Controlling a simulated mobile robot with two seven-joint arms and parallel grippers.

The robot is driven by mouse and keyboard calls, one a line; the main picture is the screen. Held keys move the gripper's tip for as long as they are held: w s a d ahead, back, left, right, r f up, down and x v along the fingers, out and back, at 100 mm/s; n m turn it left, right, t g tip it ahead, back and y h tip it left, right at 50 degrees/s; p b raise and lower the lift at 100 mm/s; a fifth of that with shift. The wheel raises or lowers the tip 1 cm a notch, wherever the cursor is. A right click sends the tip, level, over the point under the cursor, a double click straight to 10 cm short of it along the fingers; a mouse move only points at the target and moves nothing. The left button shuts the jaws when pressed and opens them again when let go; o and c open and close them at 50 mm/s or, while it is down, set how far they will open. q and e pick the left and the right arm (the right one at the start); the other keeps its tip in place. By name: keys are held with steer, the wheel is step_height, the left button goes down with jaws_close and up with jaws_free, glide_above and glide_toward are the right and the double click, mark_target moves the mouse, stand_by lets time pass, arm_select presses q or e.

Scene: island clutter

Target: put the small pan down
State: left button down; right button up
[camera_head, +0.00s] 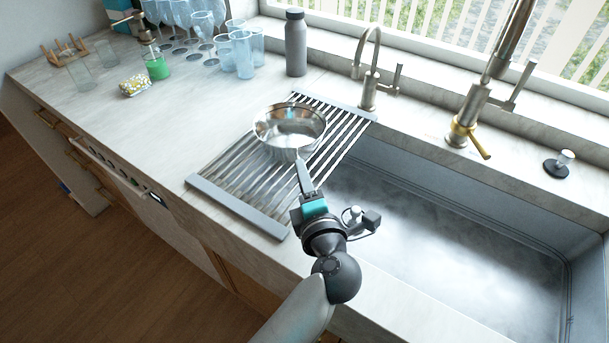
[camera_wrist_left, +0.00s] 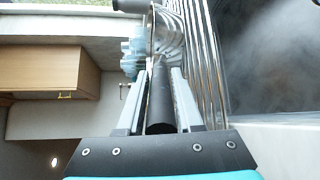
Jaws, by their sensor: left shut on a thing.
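The small pan (camera_head: 289,128) is silver and shiny and shows over the roll-up drying rack in the head view, roughly level with its opening up. I cannot tell whether its base touches the bars. My left gripper (camera_head: 303,172) is at the near side of the pan, shut on its handle. In the left wrist view the dark handle (camera_wrist_left: 160,101) lies between the two fingers (camera_wrist_left: 159,92). The handle is mostly hidden by the gripper in the head view. My right gripper is in neither view.
The drying rack (camera_head: 229,180) spans the sink's left end, with the open sink basin (camera_head: 450,250) to the right. Behind stand a grey bottle (camera_head: 296,45), a small tap (camera_head: 370,75) and a large faucet (camera_head: 470,115).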

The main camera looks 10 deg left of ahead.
arm_select(q)
steer(key=shift+f, duration=0.35)
stand_by(0.7)
